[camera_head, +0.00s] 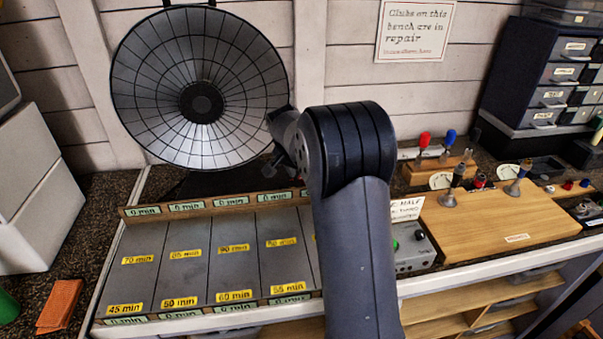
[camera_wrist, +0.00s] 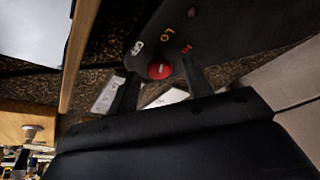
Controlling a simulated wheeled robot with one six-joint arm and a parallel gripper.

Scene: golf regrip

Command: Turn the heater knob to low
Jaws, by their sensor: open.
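The heater's round dish (camera_head: 158,115) with a wire grille stands at the back left of the bench in the head view. The heater's dark base (camera_wrist: 228,40) fills the top of the wrist view, with OFF, LO and HI lettered in an arc. The red knob (camera_wrist: 159,69) sits below these letters, and its setting is too small to tell. My gripper (camera_wrist: 160,75) is open, with one finger on each side of the knob. I cannot tell whether either finger touches it.
A sectioned grey tray (camera_head: 180,262) with minute labels lies before the heater. A grey box (camera_head: 412,250) with a green button is right of my arm. A wooden board (camera_head: 500,225) with clamps lies further right. Dark drawers (camera_head: 545,75) stand at the back right.

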